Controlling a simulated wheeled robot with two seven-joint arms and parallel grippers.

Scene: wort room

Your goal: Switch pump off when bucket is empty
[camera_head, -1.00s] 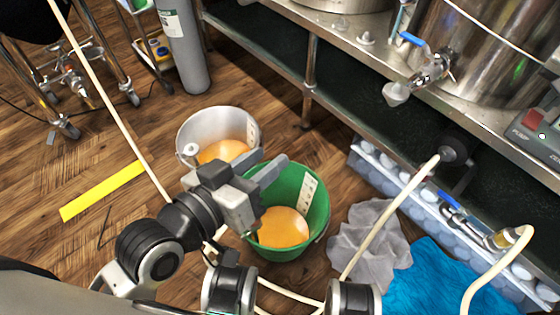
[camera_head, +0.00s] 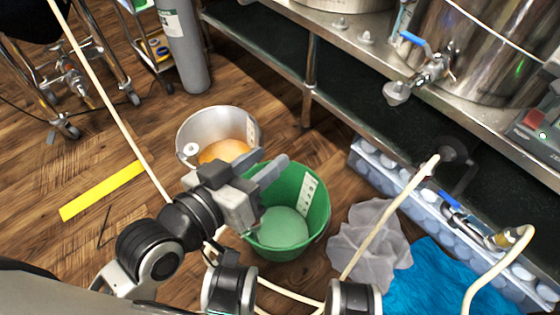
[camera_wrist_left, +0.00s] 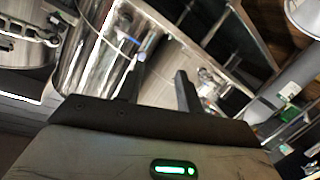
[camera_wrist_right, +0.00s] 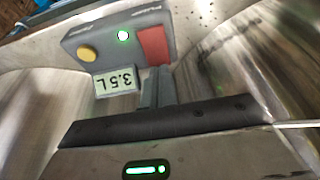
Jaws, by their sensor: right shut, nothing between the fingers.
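The green bucket (camera_head: 316,215) stands on the floor in the head view, its pale green bottom bare with no orange liquid visible. The pump control box (camera_head: 538,138) is at the right edge. My left gripper (camera_head: 272,164) is open and empty above the green bucket.
A metal bucket (camera_head: 190,130) with orange liquid stands behind the green one. A hose (camera_head: 391,216) runs past the grey cloth (camera_head: 358,246). A steel kettle (camera_head: 475,60) stands on the bench above the dark shelf.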

